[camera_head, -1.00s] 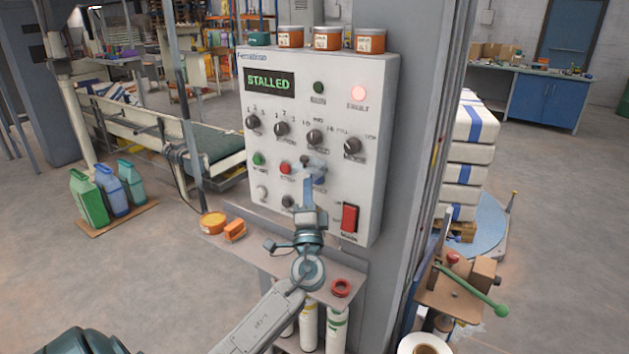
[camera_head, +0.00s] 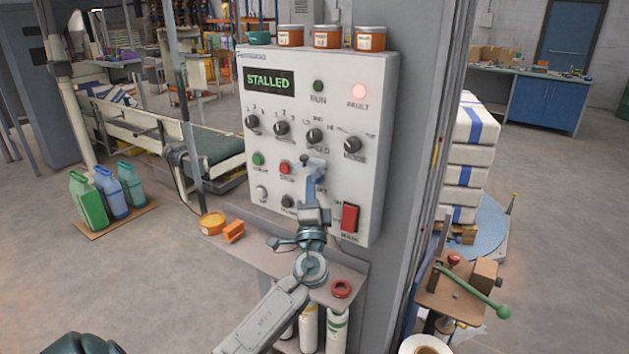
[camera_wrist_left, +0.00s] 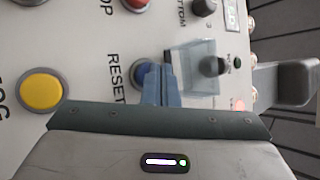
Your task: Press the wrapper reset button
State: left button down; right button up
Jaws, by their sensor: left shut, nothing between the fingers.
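The grey control panel (camera_head: 335,100) shows STALLED on its green display (camera_head: 269,82), with the red FAULT lamp lit. The blue button beside the RESET lettering (camera_wrist_left: 115,80) is the reset button (camera_wrist_left: 140,73); it is partly hidden by my fingers in the left wrist view. A clear cover (camera_wrist_left: 197,75) stands out from the panel beside it; it also shows in the head view (camera_head: 312,164). My left gripper (camera_head: 314,186) is shut and empty, its fingertips at the blue button. I cannot tell whether they touch it. My right gripper is not in view.
A yellow button (camera_wrist_left: 40,91) and a red button (camera_wrist_left: 137,4) are nearby. A red switch (camera_head: 349,217) sits at the panel's lower right. Below, a shelf (camera_head: 275,262) holds an orange object (camera_head: 234,231) and a red ring (camera_head: 341,289). Jars stand on top of the panel.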

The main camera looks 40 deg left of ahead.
pick_arm(q)
jog(key=shift+w, duration=0.25)
jog(key=shift+s, duration=0.1)
dwell(0.5)
jog(key=shift+s, duration=0.8)
jog(key=shift+d, duration=0.1)
jog(key=shift+s+d+b, duration=0.15)
jog(key=shift+s+b, duration=0.05)
jog(key=shift+s, duration=1.05)
jog(key=shift+s+d+b, duration=0.1)
jog(key=shift+s+b, duration=0.1)
jog(key=shift+s, duration=1.05)
